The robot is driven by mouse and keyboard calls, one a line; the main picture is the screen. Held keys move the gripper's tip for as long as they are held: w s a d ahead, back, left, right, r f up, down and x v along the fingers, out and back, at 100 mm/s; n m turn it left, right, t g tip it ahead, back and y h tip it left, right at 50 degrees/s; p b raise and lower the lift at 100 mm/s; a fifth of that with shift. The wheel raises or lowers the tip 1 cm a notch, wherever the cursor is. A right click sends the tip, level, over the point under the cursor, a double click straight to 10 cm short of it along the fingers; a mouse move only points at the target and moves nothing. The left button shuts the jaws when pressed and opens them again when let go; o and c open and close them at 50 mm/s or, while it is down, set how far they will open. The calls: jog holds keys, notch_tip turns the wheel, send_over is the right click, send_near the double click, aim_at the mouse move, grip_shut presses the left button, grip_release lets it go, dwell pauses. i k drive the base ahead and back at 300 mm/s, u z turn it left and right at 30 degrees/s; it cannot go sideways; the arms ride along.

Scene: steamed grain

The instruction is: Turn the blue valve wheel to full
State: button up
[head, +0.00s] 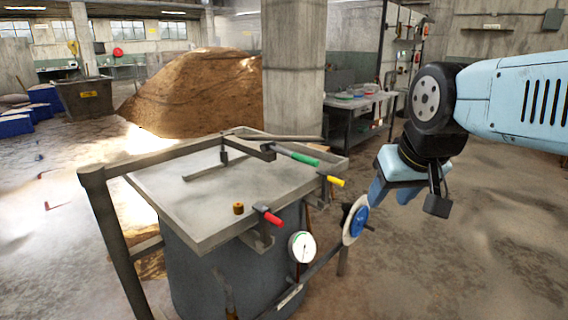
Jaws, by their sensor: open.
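The blue valve wheel (359,221) stands upright on the pipe at the right side of the vat, in front of a pale round disc (348,226). A dark stub sticks out at its lower right. A white round gauge (302,247) with a dark needle sits on the same pipe to the left; its marks are too small to read. My gripper (390,196) is open, pointing down, just above and to the right of the wheel. A pale blue finger shows close to the wheel's upper edge; I cannot tell whether it touches. The gripper looks empty.
The grey vat (190,215) has a flat lid with a frame and red, yellow and green handles. A large brown grain heap (195,95) and a concrete pillar (293,70) stand behind. A workbench (358,112) is at the back. The floor at right is clear.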

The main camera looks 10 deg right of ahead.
aim_at(360, 222)
jog(key=u, duration=1.2)
jog(key=i, duration=0.1)
jog(key=z, duration=3)
jog(key=i, duration=5.5)
jog(key=u, duration=0.05)
